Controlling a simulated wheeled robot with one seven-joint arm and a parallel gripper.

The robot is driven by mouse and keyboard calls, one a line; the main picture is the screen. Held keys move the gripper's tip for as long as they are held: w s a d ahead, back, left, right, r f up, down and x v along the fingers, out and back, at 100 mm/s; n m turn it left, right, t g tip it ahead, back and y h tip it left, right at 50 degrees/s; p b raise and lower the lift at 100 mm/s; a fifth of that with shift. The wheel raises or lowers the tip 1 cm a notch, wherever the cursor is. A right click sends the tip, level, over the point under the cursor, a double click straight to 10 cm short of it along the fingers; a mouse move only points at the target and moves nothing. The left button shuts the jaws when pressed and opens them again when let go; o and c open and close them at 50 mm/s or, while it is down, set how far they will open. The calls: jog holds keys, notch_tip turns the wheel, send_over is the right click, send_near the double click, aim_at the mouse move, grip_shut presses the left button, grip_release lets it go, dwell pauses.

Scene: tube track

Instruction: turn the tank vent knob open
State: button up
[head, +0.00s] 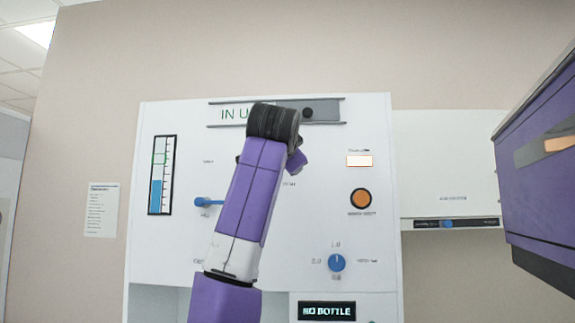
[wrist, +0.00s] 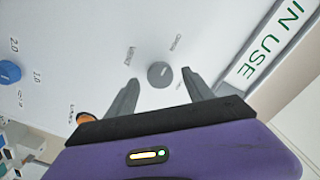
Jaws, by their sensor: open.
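A small round grey knob (wrist: 159,74), likely the tank vent knob, sits on the white panel (wrist: 75,45) in the wrist view. A short light mark shows on its face, and small labels too blurred to read flank it. My gripper (wrist: 160,80) is open, with one finger on each side of the knob in the picture and gaps on both sides. I cannot tell how far the fingertips are from the panel. In the head view my arm stands before the panel (head: 225,135) and hides the knob; the fingers do not show clearly there.
The panel also carries an "IN USE" slide sign (head: 236,113), a blue lever (head: 208,202), a blue dial (head: 336,263), an orange button (head: 361,198), a level gauge (head: 161,176) and a "NO BOTTLE" display (head: 327,311). A grey strip with a blue slider (head: 447,223) is at right.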

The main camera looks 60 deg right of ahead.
jog(key=b+v, duration=0.1)
jog(key=v, duration=0.4)
dwell(0.5)
